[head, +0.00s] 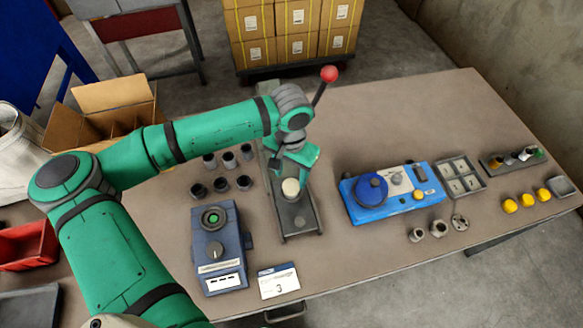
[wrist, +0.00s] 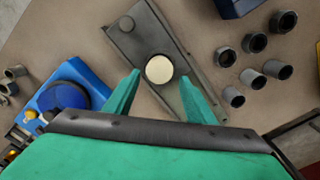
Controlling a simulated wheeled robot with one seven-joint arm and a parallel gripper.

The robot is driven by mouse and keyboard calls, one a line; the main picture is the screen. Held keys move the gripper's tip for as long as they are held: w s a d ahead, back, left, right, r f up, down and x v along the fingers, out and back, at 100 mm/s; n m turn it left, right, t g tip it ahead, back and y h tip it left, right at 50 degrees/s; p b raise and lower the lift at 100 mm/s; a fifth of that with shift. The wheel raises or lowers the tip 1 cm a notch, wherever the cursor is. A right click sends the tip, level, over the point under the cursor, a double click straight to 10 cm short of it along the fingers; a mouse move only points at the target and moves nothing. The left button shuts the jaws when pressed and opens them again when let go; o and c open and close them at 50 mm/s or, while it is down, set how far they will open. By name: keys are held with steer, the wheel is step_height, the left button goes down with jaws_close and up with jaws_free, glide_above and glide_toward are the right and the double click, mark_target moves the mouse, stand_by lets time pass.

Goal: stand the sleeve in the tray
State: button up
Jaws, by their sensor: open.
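A round piece with a cream top (head: 290,188) stands on the grey base plate (head: 302,222) of a lever press; it also shows in the wrist view (wrist: 160,69). My gripper (head: 297,160) is over the press, and in the wrist view its open fingers (wrist: 160,76) appear on either side of the cream top. I cannot tell whether they touch it. Several dark hollow sleeves (head: 223,184) stand left of the press; which one the task means is unclear. A grey tray with compartments (head: 483,186) lies right of the blue machine.
A blue machine (head: 412,203) with a round dial stands right of the press. A grey-blue device (head: 218,266) and a card (head: 279,281) are at the front. Metal rings (head: 416,235) and yellow caps (head: 510,206) lie right. The table's back right is clear.

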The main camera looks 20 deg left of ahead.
mark_target(291, 185)
steer(key=shift+f, duration=2.3)
steer(key=c, duration=0.9)
steer(key=shift+r, duration=7.55)
steer(key=shift+c, duration=0.2)
steer(key=shift+w+r, duration=0.1)
